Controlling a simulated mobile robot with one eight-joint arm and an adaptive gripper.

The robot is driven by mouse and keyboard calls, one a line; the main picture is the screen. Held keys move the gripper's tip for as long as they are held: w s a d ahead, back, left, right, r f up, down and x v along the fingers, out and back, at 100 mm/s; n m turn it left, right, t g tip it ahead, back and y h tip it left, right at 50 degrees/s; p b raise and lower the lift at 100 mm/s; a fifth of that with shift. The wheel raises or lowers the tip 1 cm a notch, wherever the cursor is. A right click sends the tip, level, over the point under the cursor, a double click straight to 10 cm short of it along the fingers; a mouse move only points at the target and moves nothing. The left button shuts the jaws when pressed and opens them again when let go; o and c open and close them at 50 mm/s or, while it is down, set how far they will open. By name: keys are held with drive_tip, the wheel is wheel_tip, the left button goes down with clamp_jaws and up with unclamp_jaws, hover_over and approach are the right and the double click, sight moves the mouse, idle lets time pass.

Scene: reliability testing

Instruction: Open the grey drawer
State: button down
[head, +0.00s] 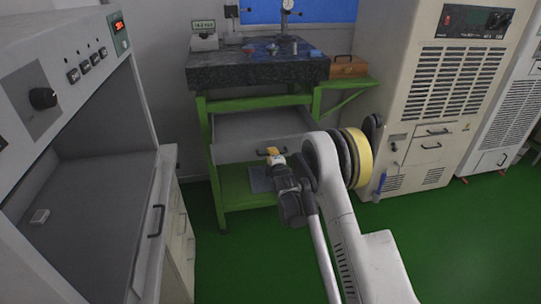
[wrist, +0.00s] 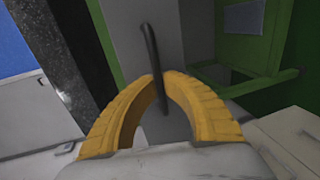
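The grey drawer (head: 234,152) sits in a green-framed bench below a dark stone slab. It stands partly pulled out, with its empty-looking grey inside showing behind the front. My gripper (head: 272,153) is at the drawer's front. In the wrist view, the grey drawer front (wrist: 126,38) carries a dark bar handle (wrist: 149,45). The two yellow fingers of my gripper (wrist: 160,77) curve together with the handle between their tips, and they look closed around it. In the head view the handle is hidden by my gripper.
The dark stone slab (head: 240,68) bears a dial gauge stand (head: 284,20). A wooden box (head: 348,66) is on a side shelf. A grey cabinet with a recess (head: 95,190) is close at left, a beige vented cabinet (head: 450,90) at right. Green floor (head: 235,260) is open in front.

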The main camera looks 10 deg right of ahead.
drive_tip(key=shift+w, duration=0.15)
drive_tip(key=c, duration=1.5)
unclamp_jaws()
drive_tip(key=shift+c, duration=0.2)
drive_tip(key=v, duration=1.2)
